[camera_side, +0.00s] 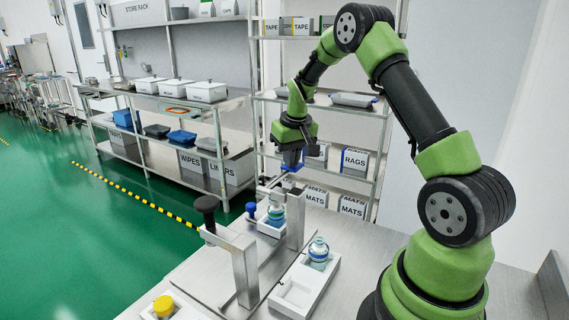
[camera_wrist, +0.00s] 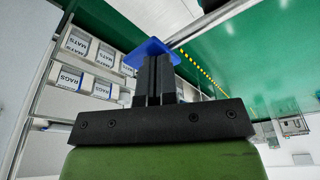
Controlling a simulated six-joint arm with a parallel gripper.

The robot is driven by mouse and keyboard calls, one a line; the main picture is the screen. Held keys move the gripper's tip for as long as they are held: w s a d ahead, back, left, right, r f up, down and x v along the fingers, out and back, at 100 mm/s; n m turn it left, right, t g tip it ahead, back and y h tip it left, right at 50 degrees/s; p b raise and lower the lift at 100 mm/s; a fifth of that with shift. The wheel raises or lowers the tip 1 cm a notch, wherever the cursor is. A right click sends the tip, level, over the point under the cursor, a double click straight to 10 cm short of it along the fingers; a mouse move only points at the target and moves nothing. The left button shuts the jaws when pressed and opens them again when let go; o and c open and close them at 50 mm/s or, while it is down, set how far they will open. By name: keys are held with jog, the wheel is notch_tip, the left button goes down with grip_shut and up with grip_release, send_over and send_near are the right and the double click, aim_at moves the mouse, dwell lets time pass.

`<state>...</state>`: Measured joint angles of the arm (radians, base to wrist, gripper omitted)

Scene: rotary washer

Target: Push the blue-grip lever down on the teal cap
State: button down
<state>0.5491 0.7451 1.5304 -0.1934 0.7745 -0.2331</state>
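The blue grip (camera_side: 292,168) sits at the raised end of a thin metal lever (camera_side: 276,181), which slopes up to the right from a metal stand. My gripper (camera_side: 291,158) is over the blue grip with its fingers pointing down; I cannot tell whether they touch. In the wrist view the dark fingers (camera_wrist: 154,70) are together, with the blue grip (camera_wrist: 150,50) showing as a wide plate beyond their tips. A bottle with bluish-teal parts (camera_side: 277,212) stands in a white holder below the lever. Its cap is too small to make out clearly.
A second lever with a black knob (camera_side: 206,203) stands at the front left. Another bottle (camera_side: 319,252) sits in a white tray (camera_side: 297,292) at the right. A yellow cap (camera_side: 163,305) is at the front. Shelves with boxes stand behind the bench.

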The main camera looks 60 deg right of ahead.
jog(key=shift+f, duration=0.8)
dwell(0.4)
jog(key=shift+r, duration=4.55)
jog(key=s+a+r+n+t, duration=0.1)
jog(key=s+a+r, duration=0.2)
jog(key=a+r, duration=0.3)
jog(key=s+a+r+t, duration=0.2)
jog(key=s+a+r, duration=0.1)
jog(key=a, duration=0.4)
jog(key=s+a+n+t+y, duration=0.1)
jog(key=s+a+t+y, duration=0.1)
jog(key=s+a, duration=0.8)
jog(key=s+y, duration=0.1)
jog(key=s, duration=0.2)
jog(key=shift+s+a, duration=0.2)
jog(key=shift+s, duration=0.05)
